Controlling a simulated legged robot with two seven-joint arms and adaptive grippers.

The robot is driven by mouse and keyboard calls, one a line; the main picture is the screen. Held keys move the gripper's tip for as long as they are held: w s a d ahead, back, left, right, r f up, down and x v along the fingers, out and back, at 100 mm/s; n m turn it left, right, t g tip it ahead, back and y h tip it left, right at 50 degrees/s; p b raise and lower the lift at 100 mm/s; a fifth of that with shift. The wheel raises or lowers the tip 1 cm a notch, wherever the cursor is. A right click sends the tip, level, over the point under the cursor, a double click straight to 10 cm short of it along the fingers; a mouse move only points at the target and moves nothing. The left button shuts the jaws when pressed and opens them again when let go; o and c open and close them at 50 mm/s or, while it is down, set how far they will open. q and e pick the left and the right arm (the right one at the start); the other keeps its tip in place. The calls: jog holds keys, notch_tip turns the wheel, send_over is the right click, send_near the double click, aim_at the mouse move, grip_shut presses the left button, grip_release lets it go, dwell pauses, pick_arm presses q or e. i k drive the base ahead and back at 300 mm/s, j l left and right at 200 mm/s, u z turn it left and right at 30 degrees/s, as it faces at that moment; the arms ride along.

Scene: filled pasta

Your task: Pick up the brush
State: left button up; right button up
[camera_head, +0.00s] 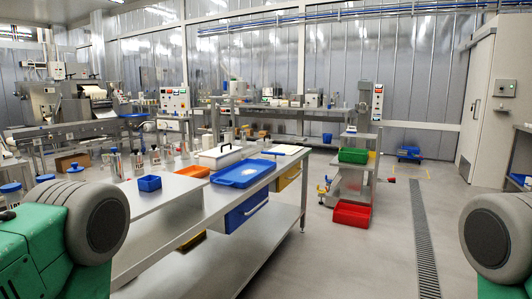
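I cannot make out a brush anywhere in the head view. The steel worktable (222,210) stands in front of me at the left, with a blue tray (240,173), a white lidded box (220,155), a small blue bin (149,183) and an orange item (194,171) on it. Neither of my grippers is in view. Only green and grey parts of my own body show at the lower left and lower right corners.
A blue drawer (245,211) hangs under the worktable's right side. A steel cart (357,170) beyond carries a green bin (353,156), with a red bin (351,214) low down. The grey floor (355,262) right of the worktable is clear, with a drain grate (424,235).

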aim_at(264, 154)
jog(key=i+l, duration=0.1)
jog(key=i, duration=0.4)
jog(key=i+l+u, duration=0.1)
jog(key=i, duration=0.4)
jog(key=i+l+u, duration=0.1)
jog(key=i, duration=0.35)
jog(key=i+l, duration=0.2)
jog(key=i, duration=0.3)
jog(key=i+l+u, duration=0.25)
jog(key=i+l, duration=0.45)
jog(key=i+l+u, duration=0.25)
jog(key=i+l, duration=0.35)
jog(key=l, duration=0.2)
